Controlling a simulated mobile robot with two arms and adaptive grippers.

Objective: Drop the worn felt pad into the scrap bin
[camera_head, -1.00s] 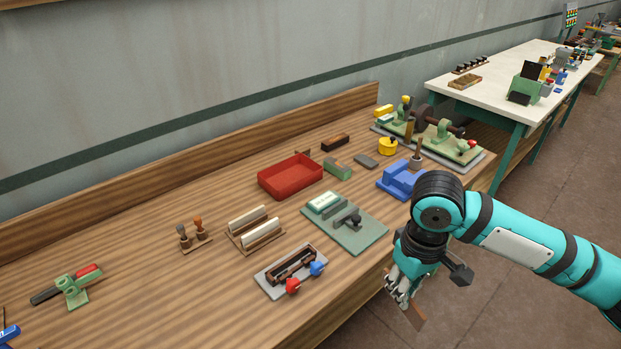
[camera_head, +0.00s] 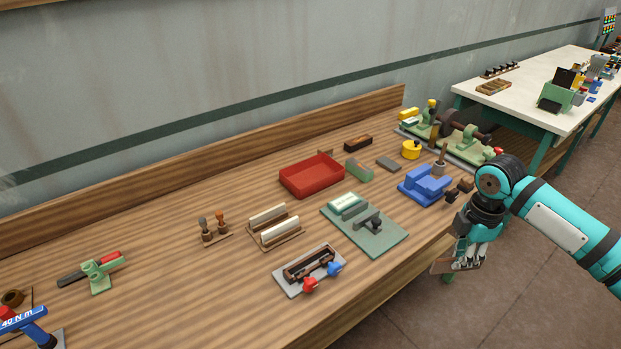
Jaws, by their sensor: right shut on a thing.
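The fingers hide part of the piece. A red open-topped bin (camera_head: 312,178) stands on the bench towards the back, to the left of the gripper and well apart from it. It looks empty; whether it is the scrap bin I cannot tell. My left gripper is not in view.
The wooden bench (camera_head: 190,290) holds a green plate fixture (camera_head: 385,238), a blue block (camera_head: 425,187), a rack of white bars (camera_head: 285,234) and a grey fixture with red and blue knobs (camera_head: 290,285). A white-topped table (camera_head: 535,75) stands behind at right.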

